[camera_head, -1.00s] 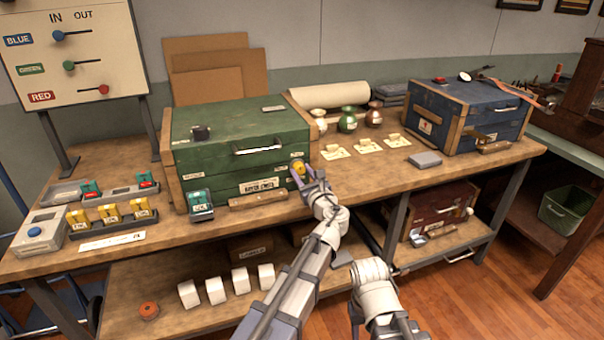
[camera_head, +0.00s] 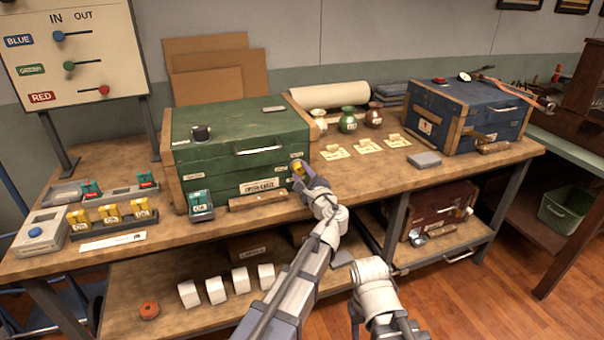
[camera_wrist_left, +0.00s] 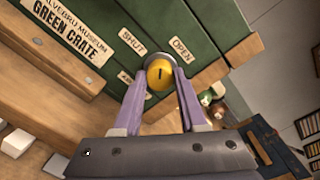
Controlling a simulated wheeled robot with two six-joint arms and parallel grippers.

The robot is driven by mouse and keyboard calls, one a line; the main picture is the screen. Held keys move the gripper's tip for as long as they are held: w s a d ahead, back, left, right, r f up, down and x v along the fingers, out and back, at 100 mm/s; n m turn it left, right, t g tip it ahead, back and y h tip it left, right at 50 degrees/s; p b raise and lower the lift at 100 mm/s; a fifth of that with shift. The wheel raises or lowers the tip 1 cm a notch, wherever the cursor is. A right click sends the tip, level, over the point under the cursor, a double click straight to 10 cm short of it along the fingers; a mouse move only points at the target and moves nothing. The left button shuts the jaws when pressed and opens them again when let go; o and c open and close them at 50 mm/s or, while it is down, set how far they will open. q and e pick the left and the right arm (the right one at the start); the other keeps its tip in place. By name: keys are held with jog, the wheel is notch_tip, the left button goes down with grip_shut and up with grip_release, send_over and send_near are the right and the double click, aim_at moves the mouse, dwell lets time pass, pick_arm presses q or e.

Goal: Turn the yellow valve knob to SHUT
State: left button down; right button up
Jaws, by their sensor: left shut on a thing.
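The yellow valve knob (camera_wrist_left: 159,72) is on the front of the green crate (camera_head: 240,138), near its right end. In the left wrist view a SHUT label (camera_wrist_left: 132,40) is at the knob's upper left and an OPEN label (camera_wrist_left: 181,49) at its upper right. A short dark mark on the knob's face stands nearly upright in the picture, between the two labels. My left gripper (camera_head: 299,171) is shut on the knob, with one purple finger on each side of it. In the head view the gripper partly hides the knob. My right gripper is not visible.
The wooden bench (camera_head: 370,185) holds a blue crate (camera_head: 465,115) at right and small vases behind cards. A phone-like teal device (camera_head: 200,205) and a wooden bar (camera_head: 257,201) lie before the green crate. White blocks (camera_head: 215,290) stand on the lower shelf.

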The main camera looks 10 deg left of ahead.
pick_arm(q)
jog(key=n, duration=0.4)
jog(key=shift+n, duration=2.5)
jog(key=shift+c, duration=2.3)
grip_release()
